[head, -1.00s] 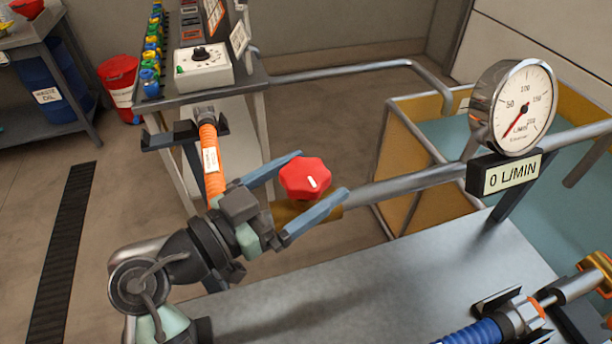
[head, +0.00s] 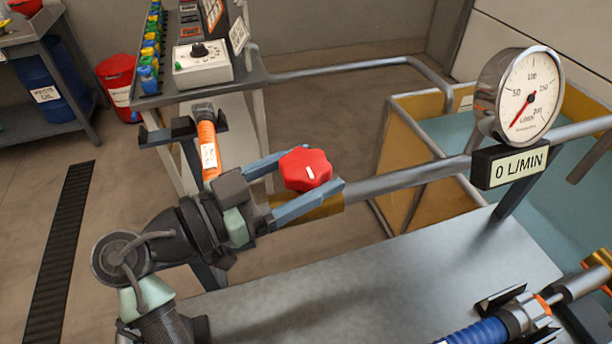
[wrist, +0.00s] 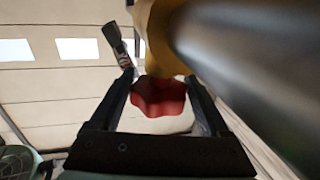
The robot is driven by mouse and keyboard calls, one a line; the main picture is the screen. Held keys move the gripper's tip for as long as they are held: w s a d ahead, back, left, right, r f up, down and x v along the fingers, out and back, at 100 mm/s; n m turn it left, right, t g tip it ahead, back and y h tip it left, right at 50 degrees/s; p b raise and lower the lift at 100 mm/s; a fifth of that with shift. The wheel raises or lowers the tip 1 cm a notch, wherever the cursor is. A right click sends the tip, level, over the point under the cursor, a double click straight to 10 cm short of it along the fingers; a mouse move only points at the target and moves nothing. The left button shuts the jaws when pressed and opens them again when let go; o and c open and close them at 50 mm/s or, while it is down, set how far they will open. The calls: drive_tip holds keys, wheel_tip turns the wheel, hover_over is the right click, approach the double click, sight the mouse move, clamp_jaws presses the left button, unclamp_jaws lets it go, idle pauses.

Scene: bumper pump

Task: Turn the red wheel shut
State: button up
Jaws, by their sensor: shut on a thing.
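The red wheel (head: 305,170) is a lobed knob with a white mark, on a brass-coloured valve body (head: 322,207) in the grey pipe. My gripper (head: 315,171) reaches it from the left and is shut on it, one blue-grey finger on each side. In the wrist view, the wheel (wrist: 160,97) sits between the two dark fingers, with the yellow valve body (wrist: 163,35) beyond it. The round gauge (head: 522,95) stands on the pipe at the right, and its display (head: 514,165) reads 0 L/MIN.
The grey pipe (head: 410,182) runs right from the valve, above a grey bench top (head: 400,280). A blue hose (head: 475,333) and coupling lie at the lower right. An orange-sleeved hose end (head: 208,148) hangs behind my wrist. A yellow-walled tank (head: 412,205) stands behind the pipe.

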drive_tip(key=o, duration=1.2)
drive_tip(key=b+v, duration=0.1)
drive_tip(key=v, duration=1.2)
drive_tip(key=shift+w, duration=0.1)
drive_tip(key=shift+f, duration=0.1)
